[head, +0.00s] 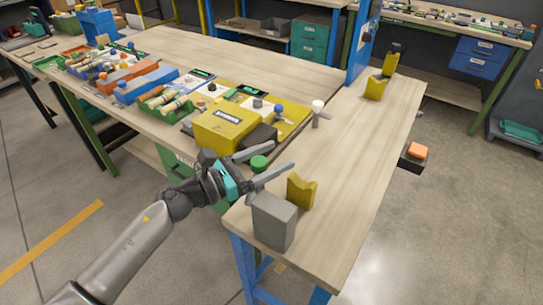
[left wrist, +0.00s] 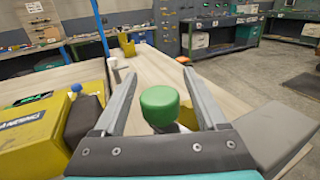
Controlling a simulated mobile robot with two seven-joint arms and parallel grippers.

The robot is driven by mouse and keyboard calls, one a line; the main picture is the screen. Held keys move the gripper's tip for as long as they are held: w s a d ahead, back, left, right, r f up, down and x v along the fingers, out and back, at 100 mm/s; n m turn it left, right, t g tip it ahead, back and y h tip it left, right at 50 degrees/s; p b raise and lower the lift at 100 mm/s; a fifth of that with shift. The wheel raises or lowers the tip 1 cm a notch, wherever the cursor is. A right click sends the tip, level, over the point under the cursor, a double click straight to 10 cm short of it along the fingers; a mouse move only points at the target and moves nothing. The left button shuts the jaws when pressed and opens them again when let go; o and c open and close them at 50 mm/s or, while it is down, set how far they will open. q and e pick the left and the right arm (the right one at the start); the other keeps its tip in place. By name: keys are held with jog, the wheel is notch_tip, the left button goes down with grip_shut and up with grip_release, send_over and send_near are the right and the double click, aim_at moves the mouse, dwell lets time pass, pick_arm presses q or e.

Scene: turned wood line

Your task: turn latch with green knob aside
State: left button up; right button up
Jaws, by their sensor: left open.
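The green knob (head: 259,163) stands at the near end of the wooden bench, and the latch under it is mostly hidden by my gripper. My left gripper (head: 281,157) is open, with one finger on each side of the knob. In the left wrist view the green knob (left wrist: 159,105) sits between the spread fingers of my left gripper (left wrist: 157,76), with a visible gap on both sides. A short pale part shows just below the knob. My right gripper is in neither view.
A grey block (head: 273,222) and a yellow notched block (head: 301,191) stand close to the fingers. A yellow box (head: 226,126) and a dark block (head: 262,138) are behind the gripper. A white-topped post (head: 317,108) stands farther back. The bench's right strip is mostly clear.

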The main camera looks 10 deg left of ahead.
pick_arm(q)
grip_shut()
dwell(0.4)
dwell(0.9)
